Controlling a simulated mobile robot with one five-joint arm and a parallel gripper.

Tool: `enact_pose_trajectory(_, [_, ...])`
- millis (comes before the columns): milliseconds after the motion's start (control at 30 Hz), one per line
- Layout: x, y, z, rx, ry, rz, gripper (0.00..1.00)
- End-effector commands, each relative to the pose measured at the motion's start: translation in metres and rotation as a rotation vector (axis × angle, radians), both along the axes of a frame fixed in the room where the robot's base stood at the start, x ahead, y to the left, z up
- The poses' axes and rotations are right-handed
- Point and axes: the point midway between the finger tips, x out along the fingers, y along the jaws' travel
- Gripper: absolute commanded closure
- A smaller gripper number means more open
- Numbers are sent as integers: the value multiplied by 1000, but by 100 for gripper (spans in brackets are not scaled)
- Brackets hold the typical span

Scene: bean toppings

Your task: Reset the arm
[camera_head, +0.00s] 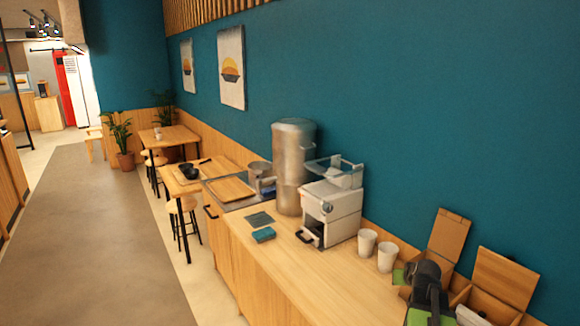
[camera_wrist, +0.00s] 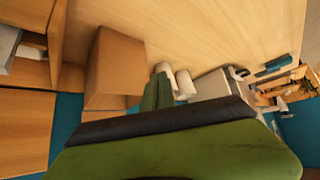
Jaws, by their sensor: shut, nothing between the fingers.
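My gripper (camera_wrist: 158,92) shows in the wrist view as green fingers lying close together, shut and empty. In the head view my dark and green arm is at the bottom right, over the counter (camera_head: 300,282) beside the open cardboard boxes. The gripper's green tip (camera_head: 398,277) shows there just in front of the white cups. Part of the arm is cut off by the lower edge of the head view.
Two white cups (camera_head: 367,242) stand by the wall, right of a white machine (camera_head: 331,213) and a tall metal container (camera_head: 293,165). Open boxes (camera_head: 505,277) crowd the right end. A teal item (camera_head: 263,235) lies near the front edge. The counter's front middle is clear.

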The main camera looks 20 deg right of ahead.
Motion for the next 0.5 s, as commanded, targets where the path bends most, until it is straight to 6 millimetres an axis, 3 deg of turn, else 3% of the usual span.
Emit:
enact_pose_trajectory(33, [21,43,-2,3,16,69,100])
enact_pose_trajectory(100, [42,101,-7,13,45,157,100])
enact_pose_trajectory(233, [61,214,-20,37,127,313,100])
enact_pose_trajectory(400, [44,347,-39,67,288,480,100])
enact_pose_trajectory(500, [14,404,-50,81,413,535,100])
